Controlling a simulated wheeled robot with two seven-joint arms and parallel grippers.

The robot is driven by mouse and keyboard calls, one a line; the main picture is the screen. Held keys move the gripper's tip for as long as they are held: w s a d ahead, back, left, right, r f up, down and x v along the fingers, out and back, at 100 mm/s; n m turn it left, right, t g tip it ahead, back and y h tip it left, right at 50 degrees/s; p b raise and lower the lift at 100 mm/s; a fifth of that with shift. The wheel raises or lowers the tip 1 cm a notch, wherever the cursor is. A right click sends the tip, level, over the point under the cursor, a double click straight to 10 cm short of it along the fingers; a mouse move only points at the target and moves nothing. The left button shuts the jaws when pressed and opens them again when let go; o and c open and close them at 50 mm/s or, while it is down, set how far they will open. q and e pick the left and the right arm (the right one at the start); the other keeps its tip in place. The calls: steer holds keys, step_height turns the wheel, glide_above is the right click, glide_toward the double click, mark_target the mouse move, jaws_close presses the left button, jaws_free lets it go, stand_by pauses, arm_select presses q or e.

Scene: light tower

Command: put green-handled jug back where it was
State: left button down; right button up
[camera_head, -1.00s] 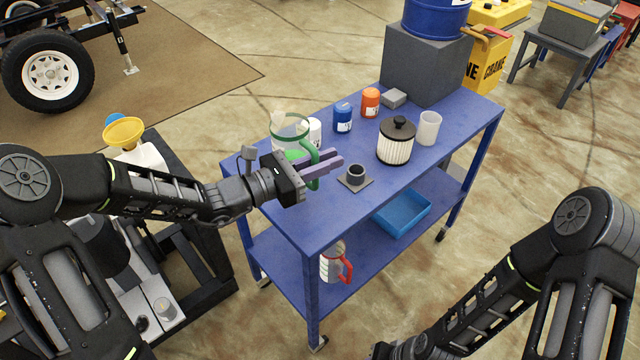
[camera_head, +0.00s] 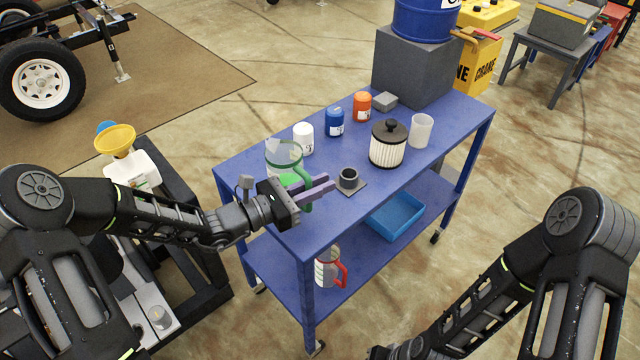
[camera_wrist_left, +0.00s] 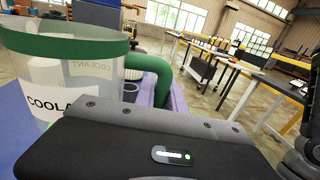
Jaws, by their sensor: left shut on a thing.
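The green-handled jug (camera_head: 284,158) is clear, with a green rim and green liquid low inside. It is upright over the left end of the blue cart top (camera_head: 330,215). I cannot tell whether its base touches the top. My left gripper (camera_head: 318,186) is shut on its green handle, with purple fingers around it. In the left wrist view the jug (camera_wrist_left: 60,85) shows a COOLANT label, and its handle (camera_wrist_left: 152,68) curves down behind the gripper body. My right arm shows at lower right, but its gripper is out of view.
Near the jug are a white bottle (camera_head: 303,139), a blue bottle (camera_head: 335,122) and a black cup on a grey plate (camera_head: 348,178). A filter (camera_head: 388,145) and white cup (camera_head: 421,131) stand farther right. A red-handled jug (camera_head: 328,270) and blue tray (camera_head: 396,216) are on the lower shelf.

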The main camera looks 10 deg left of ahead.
arm_select(q)
steer(key=c, duration=1.8)
jaws_free()
steer(key=shift+f, duration=0.15)
steer(key=o, duration=0.4)
steer(key=v, duration=1.2)
steer(key=shift+r+b, duration=0.25)
steer(key=shift+b, duration=0.05)
